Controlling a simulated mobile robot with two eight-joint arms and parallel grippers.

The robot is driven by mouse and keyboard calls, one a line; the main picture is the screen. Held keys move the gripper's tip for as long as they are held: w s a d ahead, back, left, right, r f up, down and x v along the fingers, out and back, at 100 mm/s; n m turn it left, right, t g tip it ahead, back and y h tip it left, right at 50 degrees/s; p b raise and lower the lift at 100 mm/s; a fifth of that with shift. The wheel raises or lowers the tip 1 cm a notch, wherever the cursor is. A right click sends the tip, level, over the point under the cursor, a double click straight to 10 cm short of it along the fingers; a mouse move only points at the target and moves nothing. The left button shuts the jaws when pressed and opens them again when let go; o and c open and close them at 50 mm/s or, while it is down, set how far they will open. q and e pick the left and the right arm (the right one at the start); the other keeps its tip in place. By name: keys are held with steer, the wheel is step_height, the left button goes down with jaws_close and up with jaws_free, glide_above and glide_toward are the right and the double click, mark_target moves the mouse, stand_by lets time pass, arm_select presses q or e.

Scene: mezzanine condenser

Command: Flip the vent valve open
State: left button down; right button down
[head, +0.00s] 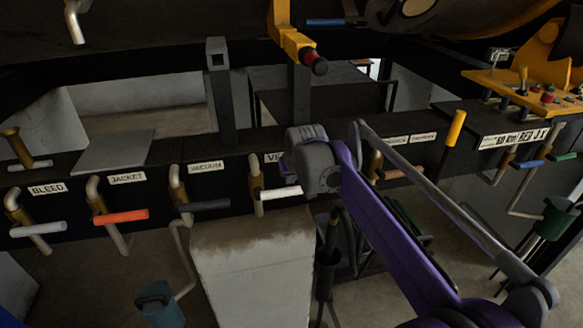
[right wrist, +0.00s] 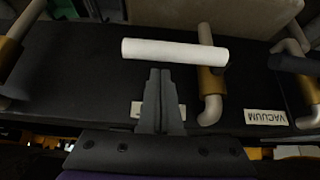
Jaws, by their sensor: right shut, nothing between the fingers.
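The vent valve has a white bar handle (head: 281,193) on a brass body with a bent grey pipe. It sits on the dark panel under a label starting "VE" (head: 273,158), partly covered by my right arm. The handle lies roughly level, crosswise to the pipe. In the right wrist view the white handle (right wrist: 165,50) and brass body (right wrist: 211,80) show clearly. My right gripper (right wrist: 160,74) is shut and empty, its fingertips just short of the handle's middle. I cannot tell whether they touch it. My left gripper is out of view.
The vacuum valve's dark handle (head: 204,206), the jacket valve's orange handle (head: 121,216) and the bleed valve's white handle (head: 38,229) line the panel to the left. A pale block (head: 250,265) stands below. A yellow-tipped lever (head: 455,128) stands right of my arm.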

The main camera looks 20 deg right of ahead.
steer(key=shift+s+f, duration=0.15)
steer(key=shift+f, duration=0.2)
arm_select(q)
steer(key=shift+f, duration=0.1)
arm_select(e)
steer(key=shift+f, duration=0.15)
